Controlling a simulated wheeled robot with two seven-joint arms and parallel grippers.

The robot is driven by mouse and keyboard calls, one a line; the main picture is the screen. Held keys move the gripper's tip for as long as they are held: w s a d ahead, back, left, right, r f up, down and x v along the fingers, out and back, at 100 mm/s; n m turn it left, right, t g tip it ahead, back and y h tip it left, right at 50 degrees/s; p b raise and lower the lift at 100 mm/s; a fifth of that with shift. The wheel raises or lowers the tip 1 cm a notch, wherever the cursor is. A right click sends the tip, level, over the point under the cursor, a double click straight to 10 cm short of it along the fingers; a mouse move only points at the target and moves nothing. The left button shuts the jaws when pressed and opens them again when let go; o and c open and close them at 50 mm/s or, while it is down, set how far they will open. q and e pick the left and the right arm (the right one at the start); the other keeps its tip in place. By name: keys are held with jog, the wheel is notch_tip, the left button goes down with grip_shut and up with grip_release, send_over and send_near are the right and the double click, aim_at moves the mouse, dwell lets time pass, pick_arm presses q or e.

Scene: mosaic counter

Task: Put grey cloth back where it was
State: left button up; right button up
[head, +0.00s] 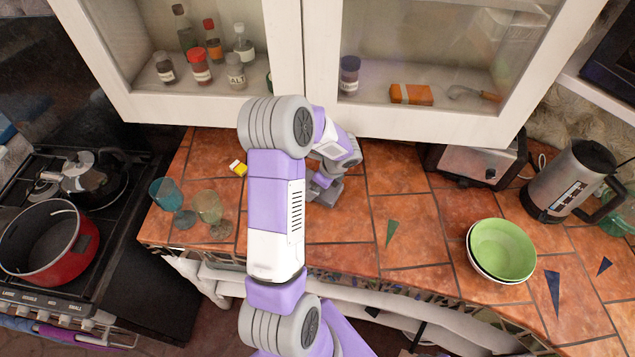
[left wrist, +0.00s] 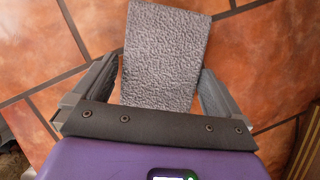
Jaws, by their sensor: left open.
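The grey cloth (left wrist: 165,50) is a textured grey rectangle lying on the orange tiled counter in the left wrist view. My left gripper (left wrist: 158,68) is open, with one finger on each side of the cloth's near part. The cloth's far end extends beyond the fingertips, and its near end is hidden by the gripper body. In the head view my left gripper (head: 324,190) is low over the counter below the wall cabinet, partly hidden by my arm. I cannot make out the cloth there. My right gripper is not in view.
Two glasses (head: 208,207) and a small yellow box (head: 238,168) stand left of my arm. Stacked bowls (head: 502,250), a toaster (head: 478,163) and a kettle (head: 568,180) are at right. A red pot (head: 78,250) sits on the stove. The cabinet (head: 430,122) overhangs the counter.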

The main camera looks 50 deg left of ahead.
pick_arm(q)
jog(key=v, duration=0.7)
jog(key=shift+d+r+p, duration=0.1)
jog(key=shift+r+p, duration=0.2)
jog(key=shift+p, duration=0.1)
